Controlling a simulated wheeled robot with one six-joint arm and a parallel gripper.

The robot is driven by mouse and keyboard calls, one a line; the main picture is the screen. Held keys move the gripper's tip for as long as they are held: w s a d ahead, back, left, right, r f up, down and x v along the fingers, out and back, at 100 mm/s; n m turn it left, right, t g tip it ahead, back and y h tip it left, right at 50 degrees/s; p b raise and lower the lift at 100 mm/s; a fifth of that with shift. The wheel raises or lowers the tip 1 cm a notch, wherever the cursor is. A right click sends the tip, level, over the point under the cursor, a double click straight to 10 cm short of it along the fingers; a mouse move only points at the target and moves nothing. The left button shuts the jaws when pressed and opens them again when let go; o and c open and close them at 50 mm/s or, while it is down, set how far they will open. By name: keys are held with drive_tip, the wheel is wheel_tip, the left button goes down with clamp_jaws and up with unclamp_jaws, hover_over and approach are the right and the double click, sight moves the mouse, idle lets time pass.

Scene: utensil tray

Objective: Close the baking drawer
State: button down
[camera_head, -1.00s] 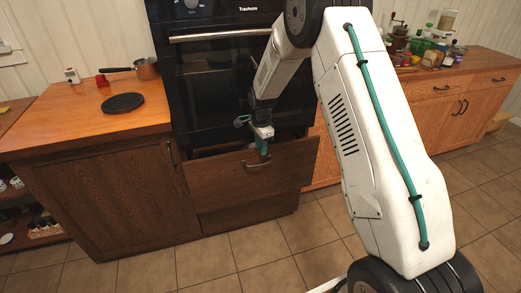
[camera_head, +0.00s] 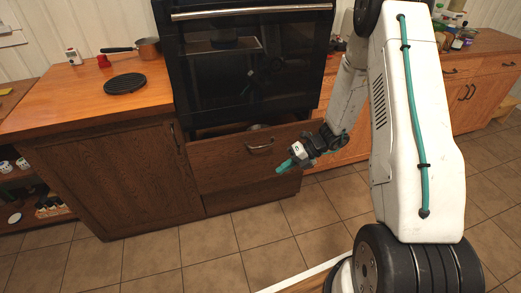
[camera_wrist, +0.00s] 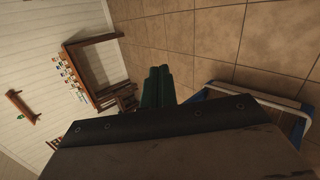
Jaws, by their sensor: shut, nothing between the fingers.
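The baking drawer (camera_head: 222,162) is the dark brown wooden drawer under the black oven. It stands partly open, with a dark gap along its top edge and a small part of its inside showing. Its metal handle (camera_head: 260,146) is on the front, right of the middle. My gripper (camera_head: 284,167) is in front of the drawer's right half, below the handle and pointing left. Its teal fingers are together and empty. They also show closed in the wrist view (camera_wrist: 158,87), over the tiled floor.
The black oven (camera_head: 250,75) stands directly above the drawer. The tiled floor (camera_head: 220,245) in front is clear.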

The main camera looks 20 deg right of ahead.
drive_tip(key=m+t, duration=0.3)
drive_tip(key=m, duration=0.1)
drive_tip(key=m+t+h, duration=0.1)
drive_tip(key=m+t, duration=0.5)
drive_tip(key=m, duration=0.4)
approach(251, 148)
drive_tip(key=s+a+x, duration=0.1)
drive_tip(key=x, duration=0.3)
drive_tip(key=shift+w+f, duration=0.2)
drive_tip(key=shift+w, duration=0.7)
drive_tip(key=shift+d, duration=0.1)
